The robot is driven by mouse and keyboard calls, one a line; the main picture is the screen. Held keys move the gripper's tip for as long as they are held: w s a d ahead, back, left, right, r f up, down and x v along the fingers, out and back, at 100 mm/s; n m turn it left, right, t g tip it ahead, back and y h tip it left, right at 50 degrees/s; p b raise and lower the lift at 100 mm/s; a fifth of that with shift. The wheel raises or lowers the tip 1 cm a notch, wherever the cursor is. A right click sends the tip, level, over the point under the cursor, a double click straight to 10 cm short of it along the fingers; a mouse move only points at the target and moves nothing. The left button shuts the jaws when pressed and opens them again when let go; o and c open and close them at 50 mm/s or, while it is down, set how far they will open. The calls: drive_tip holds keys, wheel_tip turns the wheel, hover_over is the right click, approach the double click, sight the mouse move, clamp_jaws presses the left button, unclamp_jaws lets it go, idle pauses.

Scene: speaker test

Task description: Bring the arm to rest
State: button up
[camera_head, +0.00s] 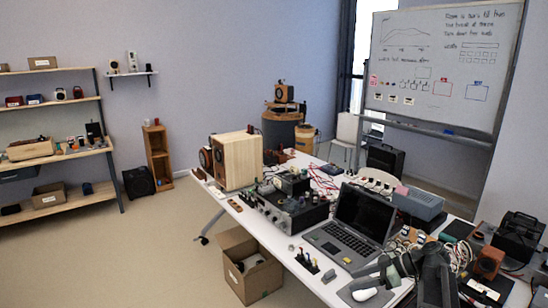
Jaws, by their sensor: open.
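My gripper (366,282) shows at the lower right, at the end of my dark grey arm.
Electronics (285,208) and a wooden speaker (236,160) crowd the table further back. Small boxes and cables lie to the right of my arm. An open cardboard box (239,277) stands on the floor at the table's left. The floor further left is clear.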

drive_tip(key=s+a+f+g+h+b, duration=0.1)
drive_tip(key=s+a+f, duration=0.1)
drive_tip(key=a+f, duration=0.35)
drive_tip(key=s+a+f+m+g+h+b, duration=0.1)
drive_tip(key=a+f+g+h, duration=0.1)
drive_tip(key=a, duration=0.6)
drive_tip(key=s+a+f+g+h+b, duration=0.1)
drive_tip(key=s+a+f, duration=0.1)
drive_tip(key=a+f, duration=0.35)
drive_tip(key=s+a+f+m+h, duration=0.1)
drive_tip(key=s+a+m+h, duration=0.2)
drive_tip(key=d+f+m+h, duration=0.1)
drive_tip(key=d+m+h, duration=0.2)
drive_tip(key=d+m, duration=0.4)
drive_tip(key=shift+s+d+m+h+b, duration=0.15)
drive_tip(key=shift+s+m+h+b, duration=0.15)
drive_tip(key=shift+m, duration=0.6)
drive_tip(key=shift+f, duration=0.1)
